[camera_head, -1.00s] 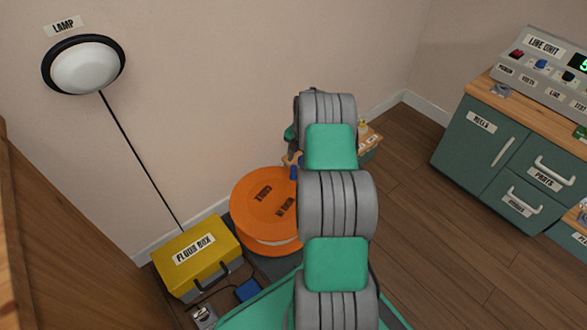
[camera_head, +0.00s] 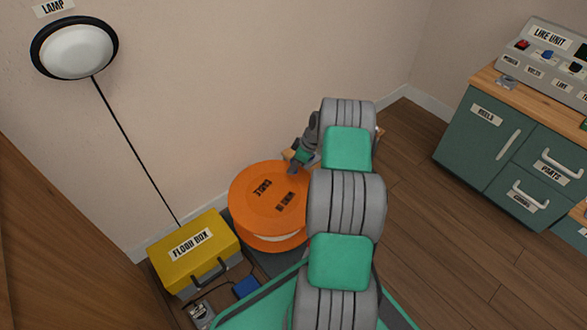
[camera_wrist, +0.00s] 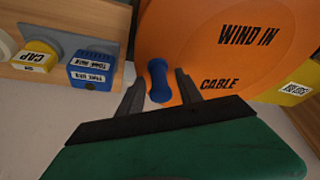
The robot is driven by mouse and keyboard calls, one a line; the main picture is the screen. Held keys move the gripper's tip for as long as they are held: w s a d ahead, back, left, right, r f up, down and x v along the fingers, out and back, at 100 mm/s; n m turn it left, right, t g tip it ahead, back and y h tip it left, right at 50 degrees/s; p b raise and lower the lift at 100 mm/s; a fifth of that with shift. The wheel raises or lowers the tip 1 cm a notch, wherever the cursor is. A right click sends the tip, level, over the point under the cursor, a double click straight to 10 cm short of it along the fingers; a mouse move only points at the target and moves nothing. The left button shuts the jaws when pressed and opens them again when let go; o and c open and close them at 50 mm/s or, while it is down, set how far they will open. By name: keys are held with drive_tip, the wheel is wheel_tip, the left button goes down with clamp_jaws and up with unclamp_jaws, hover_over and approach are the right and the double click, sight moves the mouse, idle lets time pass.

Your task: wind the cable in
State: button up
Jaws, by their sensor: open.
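The orange cable drum (camera_head: 268,205) stands on the floor by the wall, beside the yellow floor box. In the wrist view its orange face (camera_wrist: 225,45) reads "WIND IN" and "CABLE". A blue crank handle (camera_wrist: 158,80) sticks out near the drum's edge. My gripper (camera_wrist: 158,88) is open, with one dark finger on each side of the blue handle. I cannot tell whether the fingers touch it. In the head view my gripper (camera_head: 294,166) is at the drum's far edge, and the handle is not clearly visible there.
The yellow floor box (camera_head: 194,251) stands left of the drum, with a small blue item (camera_head: 247,288) in front. In the wrist view, a blue labelled block (camera_wrist: 91,70) and a yellow cap (camera_wrist: 35,56) sit left of my gripper. Green cabinets (camera_head: 510,150) stand at the right; floor between is clear.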

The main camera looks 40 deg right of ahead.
drive_tip(key=shift+w+f, duration=0.15)
drive_tip(key=shift+f, duration=0.2)
clamp_jaws()
idle(1.2)
